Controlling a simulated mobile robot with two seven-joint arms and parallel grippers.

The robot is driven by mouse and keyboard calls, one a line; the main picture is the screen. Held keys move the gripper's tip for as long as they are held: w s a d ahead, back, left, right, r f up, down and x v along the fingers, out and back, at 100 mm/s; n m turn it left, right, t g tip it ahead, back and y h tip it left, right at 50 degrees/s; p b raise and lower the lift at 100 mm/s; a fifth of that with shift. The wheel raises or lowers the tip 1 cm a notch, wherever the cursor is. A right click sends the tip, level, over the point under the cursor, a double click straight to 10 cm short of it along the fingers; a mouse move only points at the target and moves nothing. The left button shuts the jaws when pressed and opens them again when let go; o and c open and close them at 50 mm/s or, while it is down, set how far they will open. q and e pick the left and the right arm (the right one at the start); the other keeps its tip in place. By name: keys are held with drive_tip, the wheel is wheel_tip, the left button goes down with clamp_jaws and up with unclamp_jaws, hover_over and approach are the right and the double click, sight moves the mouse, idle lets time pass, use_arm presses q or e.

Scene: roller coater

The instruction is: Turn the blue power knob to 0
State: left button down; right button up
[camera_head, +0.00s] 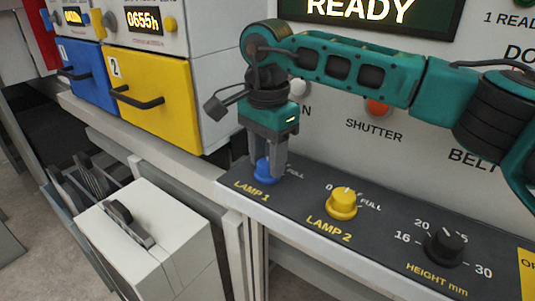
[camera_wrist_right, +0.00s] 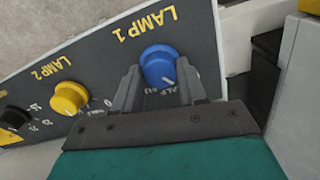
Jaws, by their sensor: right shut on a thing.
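The blue knob (camera_head: 265,171) sits on the dark sloped panel above the label LAMP 1. My right gripper (camera_head: 267,160) reaches down from above and is shut on the blue knob, one finger on each side. In the right wrist view the blue knob (camera_wrist_right: 158,66) shows between the two grey fingers of the right gripper (camera_wrist_right: 157,88). A white pointer line shows on the knob's face. The scale beside the knob is partly hidden by the fingers, so the 0 mark for this knob cannot be read. My left gripper is not in view.
A yellow LAMP 2 knob (camera_head: 342,203) and a black height knob (camera_head: 445,246) stand to the right on the same panel. A yellow drawer (camera_head: 150,97) and a blue drawer (camera_head: 86,75) are at the left. A READY display (camera_head: 360,12) is behind my arm.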

sight(267, 163)
drive_tip(key=shift+n, duration=1)
drive_tip(key=o, duration=1.1)
drive_tip(key=shift+c, duration=0.2)
wheel_tip(267, 163, up, 13)
